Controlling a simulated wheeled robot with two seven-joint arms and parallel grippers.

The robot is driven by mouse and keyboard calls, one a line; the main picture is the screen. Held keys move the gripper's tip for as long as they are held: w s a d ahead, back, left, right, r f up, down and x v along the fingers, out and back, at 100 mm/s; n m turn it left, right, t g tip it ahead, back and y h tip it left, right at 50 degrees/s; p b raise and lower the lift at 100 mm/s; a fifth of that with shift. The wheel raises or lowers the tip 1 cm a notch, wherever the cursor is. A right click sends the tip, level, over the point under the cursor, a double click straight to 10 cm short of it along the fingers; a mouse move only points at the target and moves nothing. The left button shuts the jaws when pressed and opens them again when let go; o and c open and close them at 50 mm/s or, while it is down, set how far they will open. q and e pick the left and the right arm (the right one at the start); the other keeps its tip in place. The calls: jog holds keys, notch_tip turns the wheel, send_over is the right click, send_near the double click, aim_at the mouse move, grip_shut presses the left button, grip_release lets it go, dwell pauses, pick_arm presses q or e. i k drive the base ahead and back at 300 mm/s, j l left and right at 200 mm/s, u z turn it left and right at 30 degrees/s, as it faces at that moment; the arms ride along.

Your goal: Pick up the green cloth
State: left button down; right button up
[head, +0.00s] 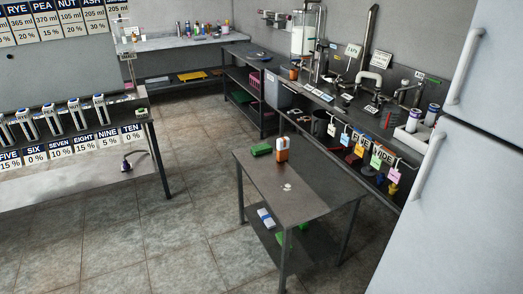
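A small flat dark green item (261,149), which may be the green cloth, lies on the top of the small grey table (300,196), near its far left corner. A brighter green item (284,238) is partly hidden under the tabletop on the table's lower shelf. I cannot tell for sure which of the two is cloth. Neither of my grippers is in view.
An orange and white container (282,149) stands beside the dark green item. Blue and white items (265,217) lie on the lower shelf. A fridge (455,180) fills the right side. Tiled floor (170,235) is clear left of the table.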

aim_at(264, 148)
jog(key=i+j+z, duration=0.75)
jog(key=i+j, duration=0.25)
jog(key=i+j+z, duration=0.35)
jog(key=j, duration=0.4)
jog(key=i, duration=0.05)
